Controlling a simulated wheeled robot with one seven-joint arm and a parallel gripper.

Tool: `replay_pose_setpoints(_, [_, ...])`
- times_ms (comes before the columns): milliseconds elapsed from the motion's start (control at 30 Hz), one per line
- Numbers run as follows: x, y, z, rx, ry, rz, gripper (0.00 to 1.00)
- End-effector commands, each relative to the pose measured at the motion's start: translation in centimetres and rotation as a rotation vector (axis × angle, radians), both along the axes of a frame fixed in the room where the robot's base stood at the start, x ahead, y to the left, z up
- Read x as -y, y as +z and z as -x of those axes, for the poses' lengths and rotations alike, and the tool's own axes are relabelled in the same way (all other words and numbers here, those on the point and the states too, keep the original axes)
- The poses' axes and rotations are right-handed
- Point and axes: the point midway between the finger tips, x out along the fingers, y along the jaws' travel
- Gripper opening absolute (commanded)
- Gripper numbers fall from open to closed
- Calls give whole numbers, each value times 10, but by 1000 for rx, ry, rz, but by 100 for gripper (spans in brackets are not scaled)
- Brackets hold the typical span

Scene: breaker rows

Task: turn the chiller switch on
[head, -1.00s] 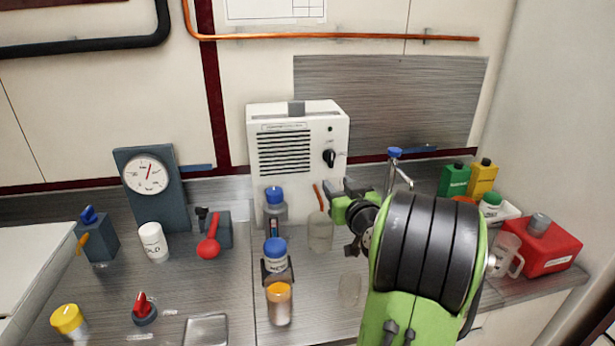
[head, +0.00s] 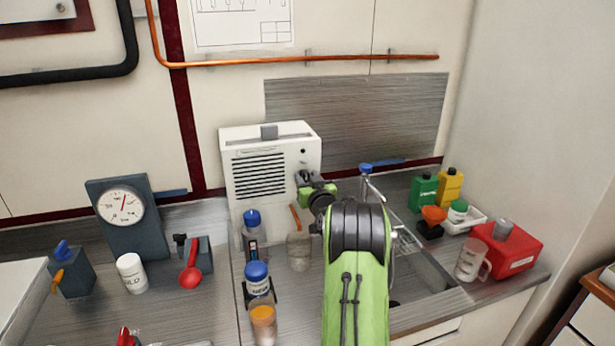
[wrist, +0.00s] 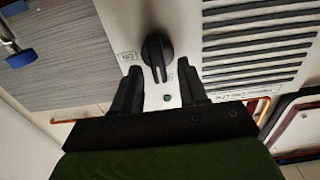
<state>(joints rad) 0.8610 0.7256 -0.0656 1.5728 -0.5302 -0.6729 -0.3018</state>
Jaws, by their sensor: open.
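The chiller is a white box (head: 270,140) with dark slatted vents, standing against the wall at the back of the counter. Its switch is a black rotary knob (wrist: 157,52) on the white front, beside the vents. In the wrist view the knob's narrow end points down, toward a small round indicator (wrist: 168,97). My gripper (wrist: 158,80) is open, with one finger on either side of the knob's lower end; contact is not visible. In the head view my gripper (head: 304,182) is at the chiller's right front and hides the knob.
A blue-capped bottle (head: 252,235) and a glass jar (head: 299,251) stand in front of the chiller. A gauge (head: 125,215) and red-handled lever (head: 191,270) are left. A sink tap (head: 368,183) and a red can (head: 507,249) are right.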

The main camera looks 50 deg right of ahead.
Motion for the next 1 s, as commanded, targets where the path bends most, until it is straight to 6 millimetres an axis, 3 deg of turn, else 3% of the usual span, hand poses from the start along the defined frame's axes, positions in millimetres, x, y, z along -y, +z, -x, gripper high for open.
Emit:
replay_pose_setpoints(233, [1, 0, -1, 0, -1, 1, 43])
replay_pose_setpoints(533, [1, 0, -1, 0, -1, 1, 0])
replay_pose_setpoints(1000, [2, -2, 0, 37, -1, -67, 0])
